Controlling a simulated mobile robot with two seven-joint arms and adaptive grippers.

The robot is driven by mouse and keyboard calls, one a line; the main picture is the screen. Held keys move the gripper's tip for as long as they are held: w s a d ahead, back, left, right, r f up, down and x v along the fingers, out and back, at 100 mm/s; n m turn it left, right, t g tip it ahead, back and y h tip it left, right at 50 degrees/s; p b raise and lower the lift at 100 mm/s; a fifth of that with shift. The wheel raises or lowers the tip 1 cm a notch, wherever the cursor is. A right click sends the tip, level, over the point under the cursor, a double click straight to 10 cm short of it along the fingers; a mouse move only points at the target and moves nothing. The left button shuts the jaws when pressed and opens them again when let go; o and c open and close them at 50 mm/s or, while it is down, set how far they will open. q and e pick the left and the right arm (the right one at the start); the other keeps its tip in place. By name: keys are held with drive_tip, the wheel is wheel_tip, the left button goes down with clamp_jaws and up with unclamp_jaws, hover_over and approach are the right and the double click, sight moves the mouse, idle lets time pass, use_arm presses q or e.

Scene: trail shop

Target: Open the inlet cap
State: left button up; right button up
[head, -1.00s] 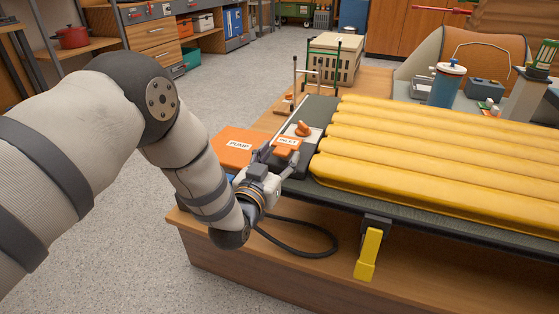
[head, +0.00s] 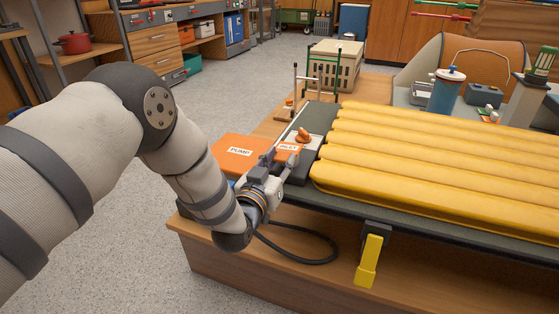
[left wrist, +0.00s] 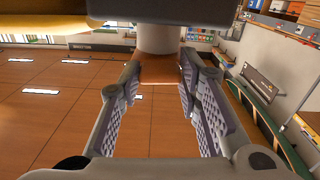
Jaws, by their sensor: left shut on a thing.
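The inlet cap, an orange piece with a white INLET label (head: 288,147), sits at the near left corner of the sleeping pad, on its dark edge strip. My left gripper (head: 281,158) is at its near side, shut on it. In the left wrist view, the fingers (left wrist: 165,92) close around an orange-brown piece (left wrist: 160,70) below a pale round stem (left wrist: 158,38). The fingers hide part of the cap, and I cannot see whether it has lifted. My right gripper is out of view.
An orange PUMP box (head: 230,146) lies just left of the cap. A small orange knob (head: 303,135) stands just behind it. The yellow ribbed pad (head: 430,160) fills the bench (head: 300,262) to the right. A black hose (head: 300,260) loops in front, near a yellow-handled clamp (head: 370,258).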

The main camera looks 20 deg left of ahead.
use_arm(q)
drive_tip(key=shift+a+r+n+p, duration=0.1)
drive_tip(key=shift+r+n+p, duration=0.2)
drive_tip(key=shift+n, duration=0.3)
drive_tip(key=shift+a+r+n+p, duration=0.15)
drive_tip(key=shift+n+p, duration=0.25)
drive_tip(key=shift+n, duration=0.2)
drive_tip(key=n, duration=0.1)
drive_tip(key=n+p, duration=0.1)
drive_tip(key=shift+r+n, duration=0.3)
drive_tip(key=shift+n, duration=0.1)
drive_tip(key=n, duration=0.2)
drive_tip(key=shift+a+r+n+p, duration=0.2)
drive_tip(key=shift+a+n+p, duration=0.1)
drive_tip(key=shift+a+p, duration=0.1)
drive_tip(key=n, duration=0.2)
drive_tip(key=shift+a+r+n, duration=0.1)
drive_tip(key=shift+a+n, duration=0.15)
drive_tip(key=shift+n, duration=0.15)
drive_tip(key=n, duration=0.2)
drive_tip(key=a+n, duration=0.1)
drive_tip(key=n, duration=0.3)
drive_tip(key=a+n+b, duration=0.1)
drive_tip(key=n, duration=0.1)
drive_tip(key=n+b, duration=0.1)
drive_tip(key=shift+a+n, duration=0.25)
drive_tip(key=shift+n, duration=0.15)
